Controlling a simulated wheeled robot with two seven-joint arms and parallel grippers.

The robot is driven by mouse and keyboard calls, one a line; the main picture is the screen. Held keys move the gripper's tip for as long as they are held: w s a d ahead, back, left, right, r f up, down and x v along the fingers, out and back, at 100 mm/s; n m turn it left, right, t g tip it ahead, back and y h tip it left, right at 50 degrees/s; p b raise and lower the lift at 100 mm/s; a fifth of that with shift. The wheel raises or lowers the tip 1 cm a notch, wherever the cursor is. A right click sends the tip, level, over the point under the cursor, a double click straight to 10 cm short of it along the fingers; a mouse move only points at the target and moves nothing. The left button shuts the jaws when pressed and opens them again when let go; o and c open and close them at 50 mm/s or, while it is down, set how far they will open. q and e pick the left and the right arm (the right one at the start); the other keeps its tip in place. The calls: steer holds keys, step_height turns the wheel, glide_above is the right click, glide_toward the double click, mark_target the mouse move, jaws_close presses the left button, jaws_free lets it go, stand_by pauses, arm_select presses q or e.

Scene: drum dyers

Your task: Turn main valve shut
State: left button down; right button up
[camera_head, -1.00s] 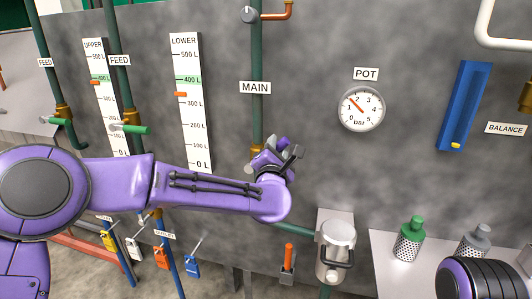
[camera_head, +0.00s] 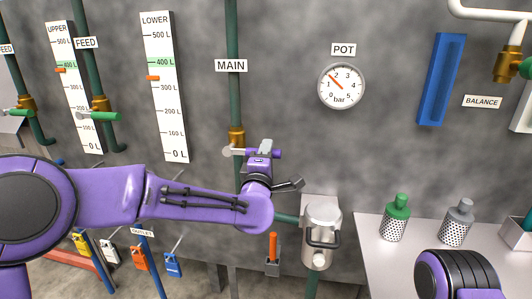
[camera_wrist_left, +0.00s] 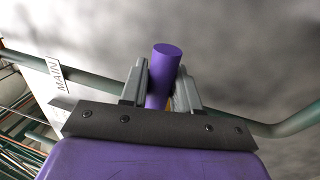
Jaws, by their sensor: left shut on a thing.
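The main valve is a brass body (camera_head: 236,136) on the green vertical pipe under the MAIN label (camera_head: 231,66). Its purple handle (camera_head: 278,153) points right, roughly level and across the pipe, with a grey knob end (camera_head: 228,151) on the left. My left gripper (camera_head: 264,148) is at the valve, shut on the purple handle. In the left wrist view the purple handle (camera_wrist_left: 164,72) stands between the two grey fingers, and the label MAIN (camera_wrist_left: 58,76) is at the left. The gripper and wrist hide part of the valve. My right gripper is out of view.
The pot (camera_head: 322,232) stands below right of the valve, with an orange-handled lever (camera_head: 272,248) beside it. Feed valves with green handles (camera_head: 105,116) are at the left. A pressure gauge (camera_head: 341,86) and blue channel (camera_head: 441,80) are on the wall.

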arm_select(q)
steer(key=shift+d+f+m, duration=0.1)
steer(key=shift+f+m, duration=0.2)
steer(key=shift+f, duration=0.05)
steer(key=c, duration=1)
jaws_free()
steer(key=shift+o, duration=0.2)
steer(key=shift+r, duration=0.1)
steer(key=b+v, duration=0.2)
steer(key=v, duration=0.8)
steer(key=shift+s, duration=0.3)
